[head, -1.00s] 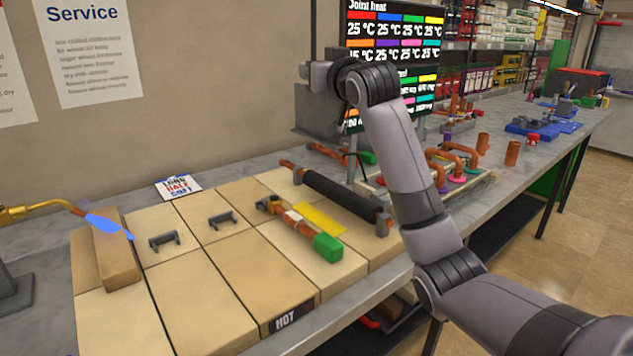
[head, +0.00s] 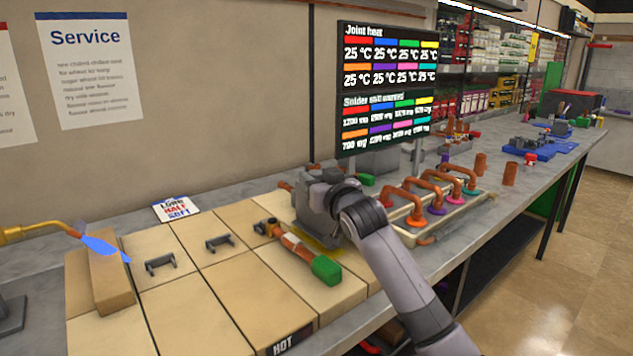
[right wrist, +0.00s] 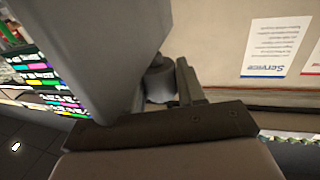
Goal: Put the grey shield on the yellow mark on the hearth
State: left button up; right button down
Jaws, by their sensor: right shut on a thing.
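The hearth (head: 215,290) is a bed of tan firebricks on the bench in the head view. The yellow mark (head: 326,247) shows only as a thin strip at the foot of the grey shield (head: 311,215). The shield looks upright at the mark; I cannot tell if it touches the brick. My right gripper (head: 326,190) is shut on the shield at its upper part. In the right wrist view the shield is a large grey panel (right wrist: 95,45) on the left, beside the gripper's fingers (right wrist: 170,90). My left gripper is not in view.
A copper pipe with a green end (head: 325,268) lies just left of the shield. Two small dark brackets (head: 160,263) stand on the bricks. A torch with a blue flame (head: 100,247) is at left. A tray of copper bends (head: 440,225) stands at right.

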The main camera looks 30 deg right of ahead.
jog(key=shift+f, duration=0.1)
jog(key=shift+f, duration=0.6)
jog(key=c, duration=0.7)
grip_release()
jog(key=shift+o, duration=0.2)
